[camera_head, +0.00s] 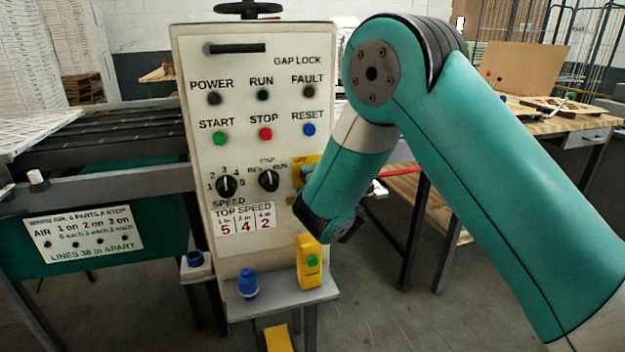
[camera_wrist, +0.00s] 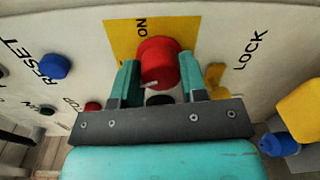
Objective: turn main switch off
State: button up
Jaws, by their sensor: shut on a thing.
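The main switch is a red knob (camera_wrist: 158,62) on a yellow plate (camera_wrist: 122,38) on the front of the control panel. In the wrist view, my gripper (camera_wrist: 158,72) has one finger on each side of the knob and is shut on it. The word ON shows on the plate above the knob. In the head view, the yellow plate (camera_head: 312,163) shows at the panel's right edge, beside my arm. My arm hides most of the knob and the fingers there. A white mark shows on the knob; its exact setting is hard to read.
The panel (camera_head: 255,110) also bears a green START button (camera_head: 220,137), a red STOP button (camera_head: 265,134), a blue RESET button (camera_head: 309,130) and two black dials. Below, a shelf (camera_head: 275,302) holds a yellow box (camera_head: 308,275) with a green button and a blue object (camera_head: 248,284).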

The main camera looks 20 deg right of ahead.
jog(key=o, duration=0.9)
jog(key=s+b, duration=1.1)
jog(key=s+r+b, duration=0.1)
jog(key=s+b, duration=0.5)
jog(key=shift+s, duration=0.2)
